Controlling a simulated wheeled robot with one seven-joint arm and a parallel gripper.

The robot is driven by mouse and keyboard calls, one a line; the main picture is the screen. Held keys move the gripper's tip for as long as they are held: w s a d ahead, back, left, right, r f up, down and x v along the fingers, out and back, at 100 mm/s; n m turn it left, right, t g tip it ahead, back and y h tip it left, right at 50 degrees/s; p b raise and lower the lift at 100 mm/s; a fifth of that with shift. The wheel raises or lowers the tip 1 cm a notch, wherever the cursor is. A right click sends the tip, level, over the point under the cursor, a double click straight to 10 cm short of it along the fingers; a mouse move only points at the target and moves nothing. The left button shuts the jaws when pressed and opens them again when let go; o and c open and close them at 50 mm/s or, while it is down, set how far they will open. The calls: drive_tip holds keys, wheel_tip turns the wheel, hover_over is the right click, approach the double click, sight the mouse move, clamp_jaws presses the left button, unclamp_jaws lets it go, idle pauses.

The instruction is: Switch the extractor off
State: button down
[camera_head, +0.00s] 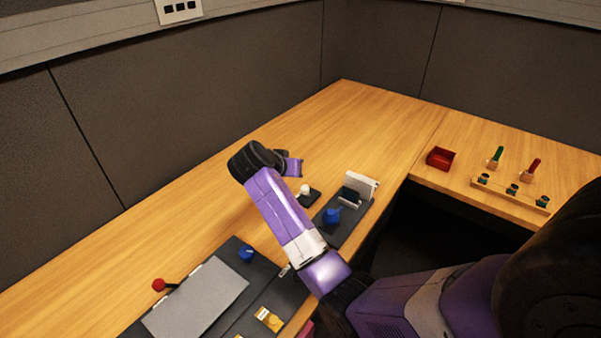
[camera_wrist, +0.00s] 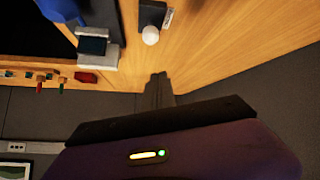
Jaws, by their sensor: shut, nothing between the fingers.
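No readable label in either view shows which control belongs to the extractor. A white ball (camera_head: 304,189) sits on a small dark base; it also shows in the wrist view (camera_wrist: 150,36), with a small pale label beside it. A blue knob (camera_head: 332,215) and a grey-white upright block (camera_head: 360,186) stand on a dark plate to its right. My gripper (camera_wrist: 158,77) is shut and empty, apart from the white ball in the wrist view. In the head view my arm hides most of it.
A dark panel with a grey plate (camera_head: 197,301), a red-ball lever (camera_head: 159,285), a blue knob (camera_head: 246,253) and a yellow switch (camera_head: 269,319) lies front left. A red box (camera_head: 440,158) and green (camera_head: 496,156) and red (camera_head: 532,168) handles stand right. Walls enclose the bench; its back is clear.

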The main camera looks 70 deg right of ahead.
drive_tip(key=shift+v, duration=1.4)
drive_tip(key=shift+f, duration=0.1)
